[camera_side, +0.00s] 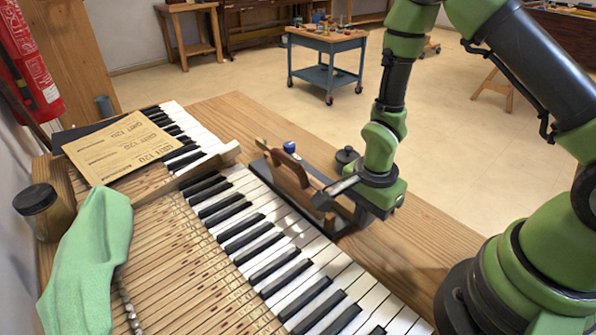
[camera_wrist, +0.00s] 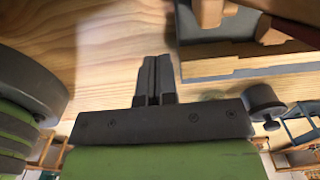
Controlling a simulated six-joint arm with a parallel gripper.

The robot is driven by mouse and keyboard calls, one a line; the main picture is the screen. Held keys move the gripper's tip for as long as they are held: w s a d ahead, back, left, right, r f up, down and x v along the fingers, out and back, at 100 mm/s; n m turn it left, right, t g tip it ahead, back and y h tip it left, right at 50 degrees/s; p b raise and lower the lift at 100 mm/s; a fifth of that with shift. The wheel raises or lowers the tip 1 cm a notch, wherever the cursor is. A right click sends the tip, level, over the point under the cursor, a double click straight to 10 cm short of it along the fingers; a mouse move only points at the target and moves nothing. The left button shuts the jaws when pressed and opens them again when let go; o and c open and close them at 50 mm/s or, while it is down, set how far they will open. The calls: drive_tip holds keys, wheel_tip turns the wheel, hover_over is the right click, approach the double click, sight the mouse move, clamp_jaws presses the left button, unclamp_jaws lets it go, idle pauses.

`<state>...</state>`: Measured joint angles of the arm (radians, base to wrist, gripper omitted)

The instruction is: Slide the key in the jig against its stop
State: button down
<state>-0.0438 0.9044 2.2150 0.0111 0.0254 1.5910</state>
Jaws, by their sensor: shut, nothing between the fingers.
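The dark jig (camera_side: 345,219) stands at the edge of the piano keyboard, near the middle of the side view. Brown wooden parts (camera_side: 290,182) sit in it; I cannot tell for certain which is the key, or its gap to the stop. My gripper (camera_side: 322,200) is shut and empty, low at the jig's near end; contact cannot be told. In the wrist view, the closed fingers (camera_wrist: 157,65) are over bare wood, left of the grey jig (camera_wrist: 240,66), with wooden pieces (camera_wrist: 208,12) at the top.
White and black piano keys (camera_side: 250,235) run beside the jig. A blue-capped pot (camera_side: 289,147) and a black lidded item (camera_side: 346,156) stand behind it. Sandpaper (camera_side: 120,147), a green cloth (camera_side: 90,260) and a jar (camera_side: 42,212) are at left. The bench (camera_side: 425,235) is bare at right.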

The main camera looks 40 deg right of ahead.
sight(352, 208)
drive_tip(key=shift+w, duration=1.8)
idle(1.9)
drive_tip(key=shift+s, duration=0.2)
drive_tip(key=shift+s, duration=0.4)
drive_tip(key=shift+r, duration=3.55)
